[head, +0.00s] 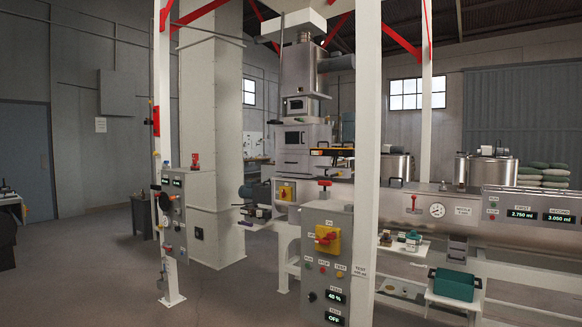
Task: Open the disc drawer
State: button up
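I cannot surely pick out the disc drawer. The tall silver machine (303,75) in the middle of the head view has a grey front with a dark display (295,138) and flat panels (292,160) below it. One of these panels may be the drawer front, but it is too small to tell. A black and orange part (333,152) sticks out to the right of that front. A white post partly hides the machine's right side. My gripper is not in view.
A grey control box (325,265) with a yellow-and-red switch stands in front of the machine. White posts (367,120) rise nearby. A long silver trough (450,215) runs right, with a teal bin (454,284) below it. Open floor (90,270) lies at the left.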

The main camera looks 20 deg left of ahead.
aim_at(300, 162)
jog(key=u, duration=0.3)
jog(key=i, duration=0.65)
jog(key=u, duration=1.1)
jog(key=i, duration=1.55)
jog(key=u, duration=0.65)
jog(key=i, duration=2.2)
jog(key=z, duration=0.45)
jog(key=i, duration=1.4)
jog(key=z, duration=1.3)
jog(key=i, duration=1.05)
jog(key=z, duration=0.65)
